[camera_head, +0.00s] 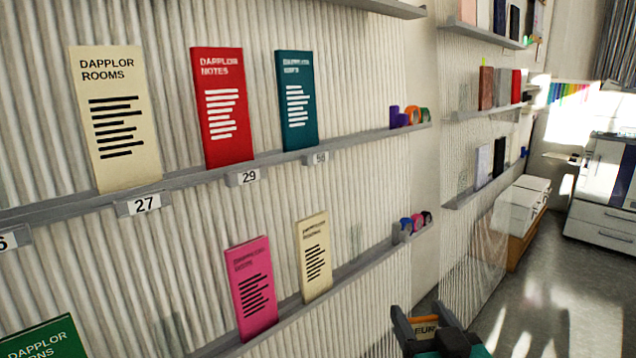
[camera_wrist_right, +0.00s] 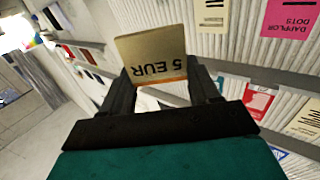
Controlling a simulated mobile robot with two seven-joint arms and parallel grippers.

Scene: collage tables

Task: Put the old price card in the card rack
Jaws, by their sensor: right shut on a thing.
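The price card (camera_wrist_right: 152,55), tan with "5 EUR" on it and an orange stripe, is between the fingers of my right gripper (camera_wrist_right: 160,78) in the right wrist view. The right gripper is shut on it. In the head view my right gripper (camera_head: 420,315) is at the bottom, right of the shelves, and part of the card (camera_head: 426,331) shows between its fingers. The card is held clear of the shelves. I cannot make out a card rack in either view. My left gripper is not in view.
A ribbed wall carries an upper shelf (camera_head: 205,176) with cream, red and teal booklets and number tags on its edge. A lower shelf (camera_head: 350,268) holds pink and cream booklets. White boxes (camera_head: 520,208) stand farther back. The floor (camera_head: 540,290) at right looks clear.

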